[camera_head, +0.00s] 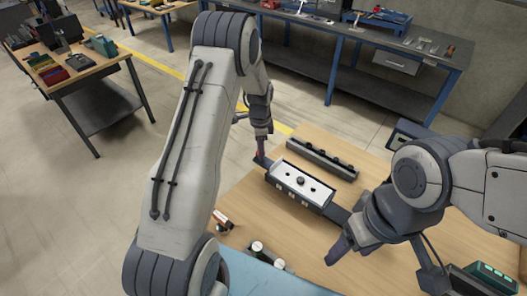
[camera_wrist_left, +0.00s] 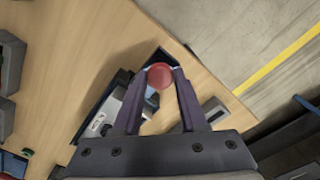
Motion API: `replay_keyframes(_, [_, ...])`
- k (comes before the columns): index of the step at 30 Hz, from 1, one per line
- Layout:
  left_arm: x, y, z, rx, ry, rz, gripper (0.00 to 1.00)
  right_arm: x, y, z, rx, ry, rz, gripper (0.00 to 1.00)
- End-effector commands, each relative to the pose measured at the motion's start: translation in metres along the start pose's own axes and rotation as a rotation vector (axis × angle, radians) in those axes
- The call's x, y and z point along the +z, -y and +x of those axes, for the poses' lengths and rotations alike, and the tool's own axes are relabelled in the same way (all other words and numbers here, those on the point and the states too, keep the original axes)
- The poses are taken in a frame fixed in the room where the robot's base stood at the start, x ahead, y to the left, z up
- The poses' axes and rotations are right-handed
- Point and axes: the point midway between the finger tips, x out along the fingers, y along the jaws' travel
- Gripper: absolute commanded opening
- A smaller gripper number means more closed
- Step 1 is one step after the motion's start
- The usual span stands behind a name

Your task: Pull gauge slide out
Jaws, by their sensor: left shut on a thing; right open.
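There the left gripper (camera_wrist_left: 158,72) is shut on a round red knob (camera_wrist_left: 159,77), held between the two fingertips. The slide itself is hard to make out. My right gripper (camera_head: 340,249) is open over the table, near the fixture's near right end; its fingers overlap in view.
A dark rail with black knobs (camera_head: 322,158) lies behind the fixture. Small parts (camera_head: 224,222) and cylinders (camera_head: 258,248) lie near a blue mat (camera_head: 270,275) at the front. A device with a green display (camera_head: 492,272) stands at the right. Bare wood (camera_head: 250,205) shows left of the fixture.

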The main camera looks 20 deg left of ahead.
Motion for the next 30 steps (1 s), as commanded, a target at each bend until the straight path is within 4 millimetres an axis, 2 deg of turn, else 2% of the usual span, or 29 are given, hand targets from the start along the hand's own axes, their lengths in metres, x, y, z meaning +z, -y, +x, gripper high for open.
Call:
replay_keyframes(7, [0.004,0.005,-0.002,-0.012,0.001,0.000,0.00,0.000,0.000,0.000,0.000,0.000,0.000,0.71])
replay_keyframes(8, [0.005,0.005,-0.002,-0.012,0.002,-0.001,0.45,0.000,0.000,0.000,0.000,0.000,0.000,0.71])
replay_keyframes(9, [0.005,0.005,-0.002,-0.012,0.001,-0.001,0.61,0.000,0.000,0.000,0.000,0.000,0.000,0.71])
replay_keyframes(10, [0.005,0.005,-0.002,-0.012,0.001,-0.001,0.72,0.000,0.000,0.000,0.000,0.000,0.000,0.71])
replay_keyframes(22, [0.001,0.003,-0.005,-0.009,0.000,0.001,0.72,0.000,0.000,0.003,0.000,0.000,0.000,0.71])
replay_keyframes(26, [0.001,0.004,-0.023,-0.012,-0.001,0.000,0.72,0.001,-0.001,0.011,0.000,0.000,0.001,0.71])
replay_keyframes(30, [0.001,0.004,-0.051,-0.014,-0.001,0.000,0.72,0.001,-0.002,0.021,0.000,0.000,0.003,0.71])
